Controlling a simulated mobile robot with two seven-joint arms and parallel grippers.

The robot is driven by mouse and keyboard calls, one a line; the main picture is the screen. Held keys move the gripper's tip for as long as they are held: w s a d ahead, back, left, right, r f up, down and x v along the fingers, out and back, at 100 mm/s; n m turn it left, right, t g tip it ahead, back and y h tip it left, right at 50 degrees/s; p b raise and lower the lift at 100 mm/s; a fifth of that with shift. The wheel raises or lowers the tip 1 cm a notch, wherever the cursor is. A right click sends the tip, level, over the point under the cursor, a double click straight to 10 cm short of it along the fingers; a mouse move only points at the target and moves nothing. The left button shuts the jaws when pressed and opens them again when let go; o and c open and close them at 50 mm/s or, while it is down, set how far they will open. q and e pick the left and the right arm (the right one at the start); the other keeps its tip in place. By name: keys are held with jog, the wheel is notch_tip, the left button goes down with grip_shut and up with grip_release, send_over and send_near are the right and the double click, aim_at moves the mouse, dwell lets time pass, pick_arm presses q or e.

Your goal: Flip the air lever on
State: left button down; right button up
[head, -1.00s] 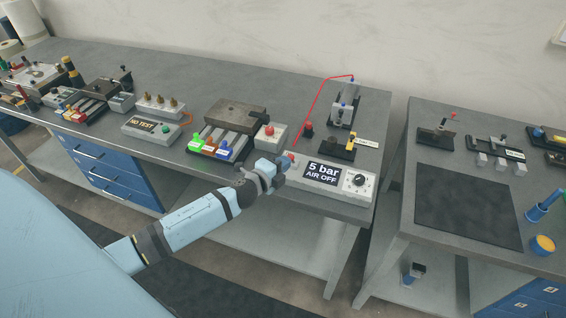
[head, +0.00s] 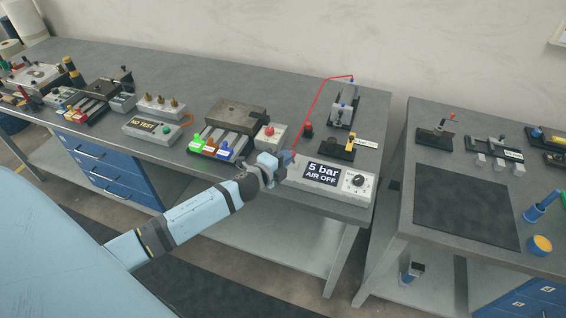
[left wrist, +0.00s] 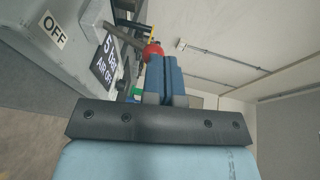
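The grey air box (head: 330,187) sits at the front right of the long bench, and its screen reads "5 bar AIR OFF". In the left wrist view the box (left wrist: 62,75) carries an "OFF" label, and a grey rod with a red ball knob (left wrist: 152,50) reaches toward my fingers; it looks like the air lever. My left gripper (head: 286,156) is at the box's left end, beside the lever, which it mostly hides in the head view. Its blue fingers (left wrist: 165,78) are together with no visible gap, close to the knob. I cannot tell whether they touch it. My right gripper is not seen.
A red tube runs up behind my gripper to a fixture (head: 343,105). A grey box with a red button (head: 269,135) and a block fixture (head: 236,117) stand to the left. A second bench with a dark mat (head: 467,207) stands at the right.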

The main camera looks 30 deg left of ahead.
pick_arm(q)
jog(key=shift+w+a+r+p, duration=0.15)
jog(key=shift+w+r+p, duration=0.15)
jog(key=shift+w+r, duration=0.3)
jog(key=shift+w+a+r, duration=0.1)
jog(key=shift+w, duration=0.45)
jog(key=shift+w+a+r, duration=0.1)
jog(key=shift+w, duration=0.4)
jog(key=shift+w+a, duration=0.25)
jog(key=shift+w, duration=0.75)
jog(key=shift+w+a+f, duration=0.1)
jog(key=shift+w+a, duration=0.05)
jog(key=shift+w, duration=0.4)
jog(key=shift+w+a, duration=0.1)
jog(key=shift+w, duration=0.45)
